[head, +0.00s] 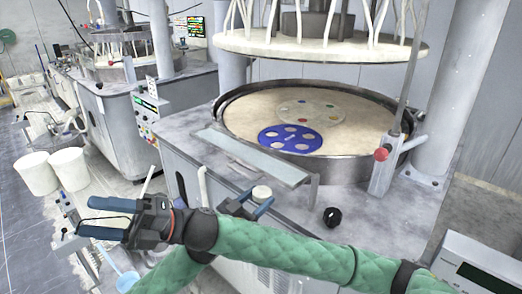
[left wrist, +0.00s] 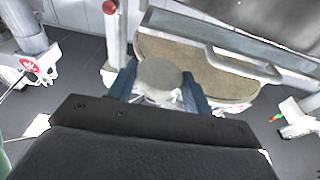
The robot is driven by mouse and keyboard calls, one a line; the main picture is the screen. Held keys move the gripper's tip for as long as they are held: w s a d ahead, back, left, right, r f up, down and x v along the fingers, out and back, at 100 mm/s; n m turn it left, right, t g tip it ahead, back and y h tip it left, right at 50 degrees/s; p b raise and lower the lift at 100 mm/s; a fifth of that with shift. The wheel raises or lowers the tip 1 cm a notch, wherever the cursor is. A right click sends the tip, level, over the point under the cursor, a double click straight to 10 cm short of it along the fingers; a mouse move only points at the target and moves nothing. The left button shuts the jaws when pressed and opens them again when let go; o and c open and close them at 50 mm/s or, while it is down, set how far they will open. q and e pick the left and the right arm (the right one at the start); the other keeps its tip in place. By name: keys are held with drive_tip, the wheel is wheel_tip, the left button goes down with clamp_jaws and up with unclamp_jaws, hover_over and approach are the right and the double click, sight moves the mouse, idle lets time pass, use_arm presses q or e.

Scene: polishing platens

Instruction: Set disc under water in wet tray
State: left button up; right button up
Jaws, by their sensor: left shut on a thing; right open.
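My left gripper (head: 250,204) is shut on a small pale round disc (head: 262,193), in front of the polishing machine. In the left wrist view the disc (left wrist: 159,74) sits between the two blue fingers of the left gripper (left wrist: 160,88). My right gripper (head: 104,219) is open and empty at the left, its blue fingers apart. I cannot make out for sure a wet tray with water in it. A pale bluish container (head: 128,281), partly hidden by my arm, shows at the bottom left; its contents are unclear.
A large round platen (head: 240,117) with a raised rim carries a blue holed carrier (head: 290,139) and a pale one (head: 310,113). A long grey plate (head: 250,157) lies along its front. A red-knobbed post (head: 381,154) and a black knob (head: 332,217) stand nearby. White buckets (head: 69,169) stand left.

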drive_tip(key=w+r+n+h, duration=0.1)
drive_tip(key=w+r+n, duration=0.1)
drive_tip(key=n+t+h, duration=0.4)
drive_tip(key=t+h, duration=0.8)
drive_tip(key=h, duration=0.8)
approach(261, 191)
wheel_tip(261, 191, down, 9)
drive_tip(key=shift+s+d+r, duration=0.1)
drive_tip(key=shift+d, duration=0.05)
